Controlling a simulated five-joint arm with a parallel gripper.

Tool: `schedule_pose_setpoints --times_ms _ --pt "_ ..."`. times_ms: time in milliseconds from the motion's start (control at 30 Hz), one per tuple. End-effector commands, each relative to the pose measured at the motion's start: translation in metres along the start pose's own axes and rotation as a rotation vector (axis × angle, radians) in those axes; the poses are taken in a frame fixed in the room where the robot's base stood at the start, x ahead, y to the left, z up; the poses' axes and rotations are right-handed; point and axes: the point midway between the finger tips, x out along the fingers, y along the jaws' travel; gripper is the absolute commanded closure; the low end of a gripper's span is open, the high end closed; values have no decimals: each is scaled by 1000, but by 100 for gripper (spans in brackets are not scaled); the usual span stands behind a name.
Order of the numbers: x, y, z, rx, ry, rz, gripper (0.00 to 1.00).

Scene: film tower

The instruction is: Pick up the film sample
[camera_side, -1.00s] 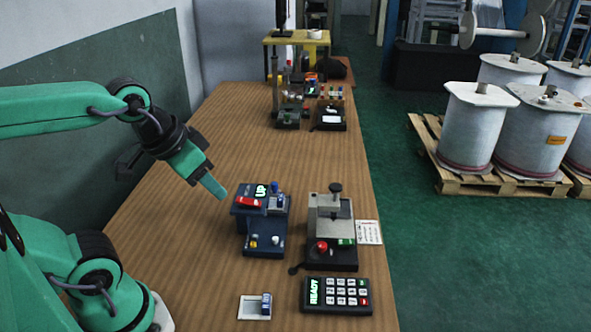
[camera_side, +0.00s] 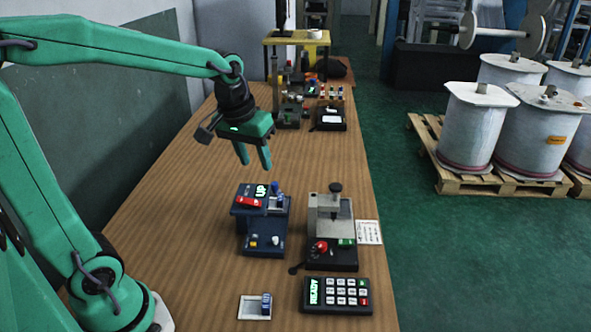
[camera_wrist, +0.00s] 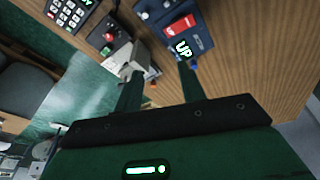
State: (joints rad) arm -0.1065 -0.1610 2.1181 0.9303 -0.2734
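I cannot single out the film sample with certainty. A small blue piece (camera_side: 266,304) stands at the right end of a white tray (camera_side: 245,306) at the table's front; it may hold the sample. My gripper (camera_side: 254,162) points down above the table, behind and above the blue device (camera_side: 263,225), whose display reads UP. Its fingers are apart with nothing between them. In the wrist view the fingers (camera_wrist: 158,88) are also spread and empty, and the blue device (camera_wrist: 195,20) shows beyond them. The white tray is not seen in the wrist view.
A grey press-like device (camera_side: 331,230) with a red knob stands right of the blue one. A keypad (camera_side: 337,295) reading READY lies in front of it. Several instruments (camera_side: 300,105) stand farther back. The wooden table (camera_side: 175,200) is bare on the left.

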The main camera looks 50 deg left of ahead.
Motion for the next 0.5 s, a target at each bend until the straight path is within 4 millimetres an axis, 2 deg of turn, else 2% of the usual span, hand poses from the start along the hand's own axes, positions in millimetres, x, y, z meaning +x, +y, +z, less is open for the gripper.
schedule_pose_setpoints --times_ms 200,500 --pt "34 -4 -34 -109 -67 -29 60" --pt "89 -14 -71 -257 -152 -72 60"
